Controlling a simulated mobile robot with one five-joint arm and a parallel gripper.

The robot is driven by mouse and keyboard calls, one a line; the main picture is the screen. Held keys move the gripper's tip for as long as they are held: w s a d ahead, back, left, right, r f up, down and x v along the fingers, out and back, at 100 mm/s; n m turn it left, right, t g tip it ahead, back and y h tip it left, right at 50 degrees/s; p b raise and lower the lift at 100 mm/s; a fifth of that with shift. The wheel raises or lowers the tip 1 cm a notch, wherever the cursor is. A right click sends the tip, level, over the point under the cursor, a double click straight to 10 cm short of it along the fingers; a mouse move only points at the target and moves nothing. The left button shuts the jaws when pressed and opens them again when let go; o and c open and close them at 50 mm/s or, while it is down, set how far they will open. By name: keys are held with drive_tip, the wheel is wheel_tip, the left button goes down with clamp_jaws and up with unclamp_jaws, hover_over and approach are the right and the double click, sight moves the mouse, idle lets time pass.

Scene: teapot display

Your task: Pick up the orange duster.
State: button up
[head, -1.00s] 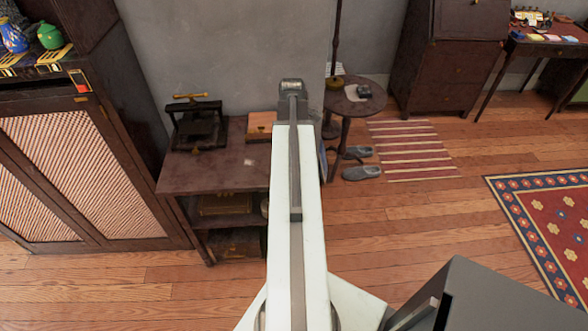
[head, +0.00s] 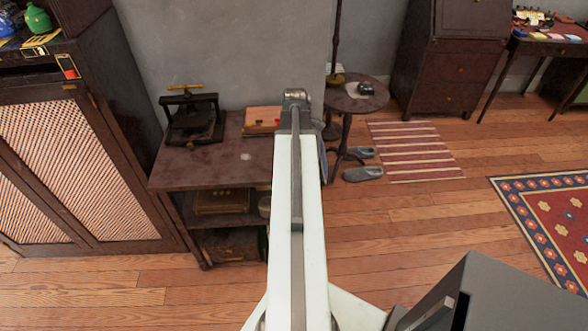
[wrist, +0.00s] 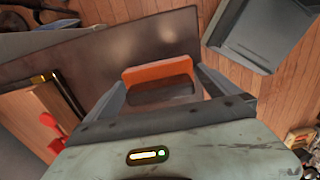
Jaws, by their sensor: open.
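The orange duster (wrist: 157,72) shows in the wrist view as an orange piece with a dark brown part in front of it. It is over the dark table top (wrist: 150,45), between the fingers of my gripper (wrist: 159,82). The fingers are open on either side of it, with no clear grip on it. In the head view my arm covers the duster and the gripper fingers. The same dark table (head: 205,172) shows there left of my arm.
A black press (head: 190,120) and a wooden box (head: 262,120) stand on the table. A tall cabinet (head: 70,150) is at the left. A small round table (head: 355,95) and grey slippers (head: 362,173) are right of my arm. The wooden floor (head: 420,225) there is open.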

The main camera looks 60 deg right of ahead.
drive_tip(key=c, duration=1.3)
drive_tip(key=shift+o, duration=0.2)
wheel_tip(320, 180, up, 10)
drive_tip(key=p, duration=1)
drive_tip(key=shift+r+p, duration=0.15)
drive_tip(key=shift+p, duration=0.2)
drive_tip(key=o, duration=0.9)
drive_tip(key=shift+c, duration=0.2)
drive_tip(key=c, duration=0.5)
